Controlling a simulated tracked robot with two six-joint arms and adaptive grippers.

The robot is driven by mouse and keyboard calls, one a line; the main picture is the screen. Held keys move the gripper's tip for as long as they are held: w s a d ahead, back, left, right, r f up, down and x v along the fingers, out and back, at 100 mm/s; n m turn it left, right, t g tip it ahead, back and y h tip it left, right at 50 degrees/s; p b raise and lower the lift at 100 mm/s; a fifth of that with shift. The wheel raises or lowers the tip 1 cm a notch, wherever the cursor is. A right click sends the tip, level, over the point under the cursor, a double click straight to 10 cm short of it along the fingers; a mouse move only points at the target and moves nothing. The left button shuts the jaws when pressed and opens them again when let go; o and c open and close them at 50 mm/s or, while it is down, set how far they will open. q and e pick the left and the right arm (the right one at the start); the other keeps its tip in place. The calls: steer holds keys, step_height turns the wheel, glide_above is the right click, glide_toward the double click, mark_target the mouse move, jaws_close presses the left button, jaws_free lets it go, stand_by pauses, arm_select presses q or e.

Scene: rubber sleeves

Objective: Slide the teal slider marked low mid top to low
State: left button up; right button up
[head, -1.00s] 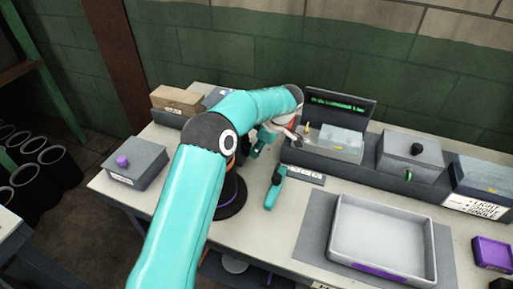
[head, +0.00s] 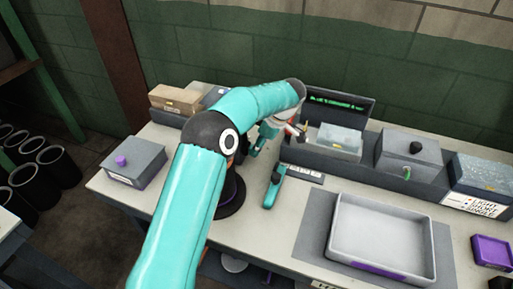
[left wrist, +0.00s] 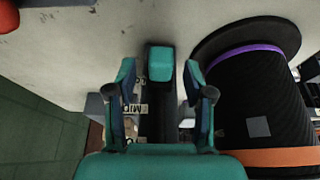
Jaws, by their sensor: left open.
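The teal slider (left wrist: 160,70) sits at the upper end of a dark track (left wrist: 158,122) in the left wrist view. Beside the track is a label reading MID (left wrist: 140,109); another label above it is partly hidden by a finger and cannot be read. My left gripper (left wrist: 162,92) is open, with one finger on each side of the track and the slider between and just beyond the fingertips. I cannot tell whether they touch it. In the head view my left gripper (head: 268,138) is beyond the arm's bend, and the slider is not clearly seen. My right gripper is not in view.
A black flanged sleeve (left wrist: 265,95) with purple and orange bands stands close right of the fingers. A teal-handled thing (head: 273,187) lies on the table. A grey tray (head: 335,235) is at front right; grey boxes (head: 408,150) line the back. A purple-buttoned box (head: 135,165) is left.

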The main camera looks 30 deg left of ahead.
arm_select(q)
steer(key=s+v, duration=0.1)
steer(key=v, duration=0.8)
steer(key=shift+w+d+r, duration=0.2)
steer(key=shift+w+r, duration=0.2)
steer(key=shift+w, duration=0.1)
